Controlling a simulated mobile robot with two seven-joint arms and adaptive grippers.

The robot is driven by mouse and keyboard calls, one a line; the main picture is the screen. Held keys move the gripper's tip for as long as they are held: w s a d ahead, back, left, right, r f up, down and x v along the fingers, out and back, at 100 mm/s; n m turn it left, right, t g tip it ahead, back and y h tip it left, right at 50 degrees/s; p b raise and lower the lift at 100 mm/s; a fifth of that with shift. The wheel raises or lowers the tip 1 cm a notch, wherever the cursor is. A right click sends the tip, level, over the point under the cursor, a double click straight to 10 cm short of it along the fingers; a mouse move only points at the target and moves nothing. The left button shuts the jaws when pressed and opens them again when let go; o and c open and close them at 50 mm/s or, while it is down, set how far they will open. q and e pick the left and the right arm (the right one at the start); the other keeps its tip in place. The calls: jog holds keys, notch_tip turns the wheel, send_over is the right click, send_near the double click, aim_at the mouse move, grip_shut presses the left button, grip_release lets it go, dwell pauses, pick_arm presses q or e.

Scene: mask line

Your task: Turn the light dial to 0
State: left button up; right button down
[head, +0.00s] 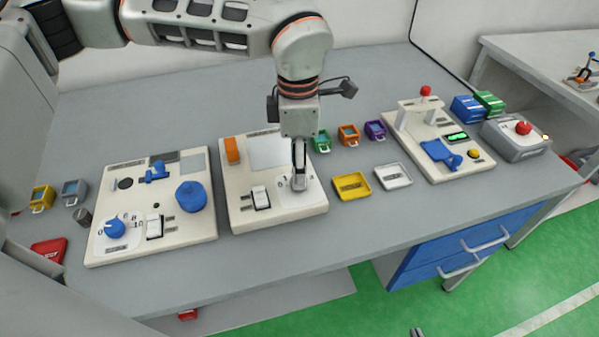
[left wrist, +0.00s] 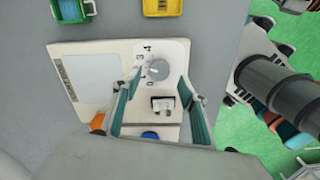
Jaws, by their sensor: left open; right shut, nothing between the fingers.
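The middle white board (head: 240,212) carries a grey dial (left wrist: 172,75) with a ring of numbers, a 4 among them. Its exact setting is too small to read. My left gripper (head: 300,180) points down at this dial and hides most of it in the head view. In the left wrist view its teal fingers (left wrist: 161,82) are open, one on each side of the dial; I cannot tell if they touch it. Another board (head: 139,241) to the left has a blue numbered dial (head: 115,228). My right gripper (head: 417,332) barely shows at the bottom edge, shut and empty.
A white rocker switch (head: 261,198) and an orange block (head: 232,150) are on the middle board. A yellow tray (head: 352,186) and a white tray (head: 394,176) lie to its right. A third board (head: 425,150) stands farther right.

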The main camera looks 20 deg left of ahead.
pick_arm(q)
jog(key=shift+w+f, duration=0.1)
jog(key=shift+f, duration=1.7)
jog(key=c, duration=1.1)
